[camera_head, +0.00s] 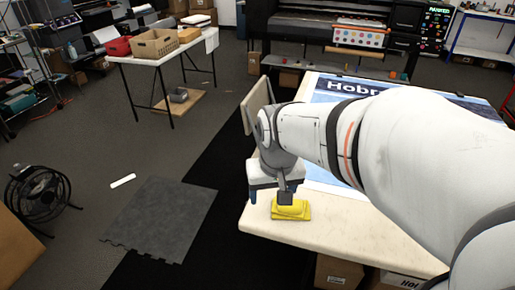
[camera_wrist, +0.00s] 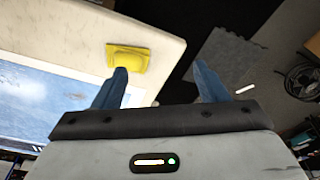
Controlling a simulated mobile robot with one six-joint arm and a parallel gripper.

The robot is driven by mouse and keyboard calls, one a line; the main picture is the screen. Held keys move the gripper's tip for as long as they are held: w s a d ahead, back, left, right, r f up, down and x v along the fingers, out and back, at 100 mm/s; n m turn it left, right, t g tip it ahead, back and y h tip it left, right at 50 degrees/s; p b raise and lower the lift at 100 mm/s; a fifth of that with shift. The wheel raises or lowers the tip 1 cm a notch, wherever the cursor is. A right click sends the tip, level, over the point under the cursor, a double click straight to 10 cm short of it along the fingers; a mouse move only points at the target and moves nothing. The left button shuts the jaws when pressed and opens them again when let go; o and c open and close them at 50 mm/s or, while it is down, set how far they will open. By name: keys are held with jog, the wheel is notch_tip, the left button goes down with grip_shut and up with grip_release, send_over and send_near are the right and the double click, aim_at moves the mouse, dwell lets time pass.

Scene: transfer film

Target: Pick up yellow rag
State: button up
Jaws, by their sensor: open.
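The yellow rag (camera_head: 291,209) lies folded on the pale tabletop near the table's left front edge in the head view. In the wrist view the yellow rag (camera_wrist: 128,58) lies left of my gripper (camera_wrist: 162,78), beyond its left finger and near the table edge. My gripper (camera_head: 270,194) is above the table corner, just behind and left of the rag in the head view. Its two blue fingers are spread wide with nothing between them. The height of the fingers above the tabletop is hard to tell.
The pale table (camera_head: 335,232) carries a large printed sheet (camera_head: 325,88) behind my arm. A dark mat (camera_head: 163,218) and a black fan (camera_head: 40,197) are on the floor at left. A white table (camera_head: 150,58) with boxes stands farther back. The table front beside the rag is clear.

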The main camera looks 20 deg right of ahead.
jog(key=o, duration=0.5)
jog(key=w+d+f+b, duration=0.1)
jog(key=w+d+f, duration=0.1)
jog(key=w+f, duration=0.1)
jog(key=w+d+f+m+b, duration=0.1)
jog(key=w+d+f, duration=0.1)
jog(key=w, duration=0.1)
jog(key=w+d+f+m+g+b, duration=0.1)
jog(key=w+d+f, duration=0.1)
jog(key=w+f, duration=0.1)
jog(key=shift+d+f, duration=0.2)
jog(key=shift+f, duration=0.15)
jog(key=shift+c, duration=0.2)
jog(key=shift+o, duration=1.2)
jog(key=shift+m+g, duration=0.5)
jog(key=shift+m, duration=0.3)
jog(key=w+d+f, duration=0.1)
jog(key=d+f, duration=0.1)
jog(key=w+d+f+b, duration=0.1)
jog(key=w+f, duration=0.1)
jog(key=f, duration=0.1)
jog(key=w+d+f+b, duration=0.1)
jog(key=d+f, duration=0.1)
jog(key=shift+w+d+f, duration=0.25)
jog(key=shift+w+d, duration=0.05)
jog(key=shift+d, duration=0.05)
jog(key=shift+w+f, duration=0.1)
jog(key=shift+f, duration=4.05)
